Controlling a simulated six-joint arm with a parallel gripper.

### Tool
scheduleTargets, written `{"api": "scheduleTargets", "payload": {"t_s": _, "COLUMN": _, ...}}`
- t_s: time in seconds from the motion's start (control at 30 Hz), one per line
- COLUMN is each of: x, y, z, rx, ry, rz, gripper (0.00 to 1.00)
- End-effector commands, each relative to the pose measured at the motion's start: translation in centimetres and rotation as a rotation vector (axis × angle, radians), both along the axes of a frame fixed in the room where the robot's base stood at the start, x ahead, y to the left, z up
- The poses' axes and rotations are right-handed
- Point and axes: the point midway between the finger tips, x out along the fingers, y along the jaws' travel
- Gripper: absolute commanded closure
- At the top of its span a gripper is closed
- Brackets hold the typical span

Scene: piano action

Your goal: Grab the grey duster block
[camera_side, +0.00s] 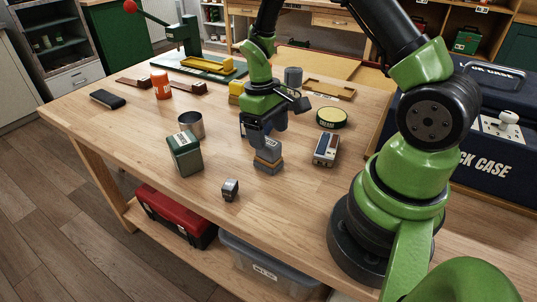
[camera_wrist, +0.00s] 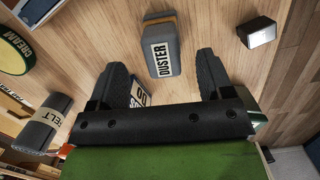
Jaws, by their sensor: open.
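The grey duster block (camera_side: 268,160) stands on the wooden table below my gripper in the side view. It has an orange band near its base. In the wrist view the duster block (camera_wrist: 163,55) shows its DUSTER label and lies between and slightly beyond the two dark fingertips. My gripper (camera_side: 262,136) points down just above the block, and its fingers (camera_wrist: 160,68) are spread with gaps on both sides of the block. Whether the fingers overlap the block in height is hard to tell.
A small dark cube (camera_side: 230,189) sits toward the front edge. A green box (camera_side: 185,153) and metal cup (camera_side: 190,124) stand to the left. A felt roll (camera_wrist: 45,123) shows in the wrist view.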

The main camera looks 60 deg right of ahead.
Motion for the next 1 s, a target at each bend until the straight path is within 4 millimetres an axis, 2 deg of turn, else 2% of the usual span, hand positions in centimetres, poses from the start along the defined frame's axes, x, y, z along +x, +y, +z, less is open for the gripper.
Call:
{"api": "scheduleTargets", "payload": {"t_s": 0.17, "x": -0.1, "y": 0.1, "z": -1.7, "rx": 0.001, "ry": 0.003, "rz": -0.002, "gripper": 0.27}}
{"api": "scheduleTargets", "payload": {"t_s": 0.4, "x": -0.4, "y": 0.3, "z": -5.1, "rx": 0.002, "ry": 0.003, "rz": -0.002, "gripper": 0.27}}
{"api": "scheduleTargets", "payload": {"t_s": 0.7, "x": -0.4, "y": 0.3, "z": -5.6, "rx": 0.0, "ry": -0.001, "rz": -0.003, "gripper": 0.27}}
{"api": "scheduleTargets", "payload": {"t_s": 0.93, "x": -0.4, "y": 0.3, "z": -5.6, "rx": 0.001, "ry": -0.001, "rz": -0.002, "gripper": 0.79}}
{"api": "scheduleTargets", "payload": {"t_s": 1.0, "x": -0.4, "y": 0.3, "z": -5.6, "rx": 0.001, "ry": -0.001, "rz": -0.002, "gripper": 0.82}}
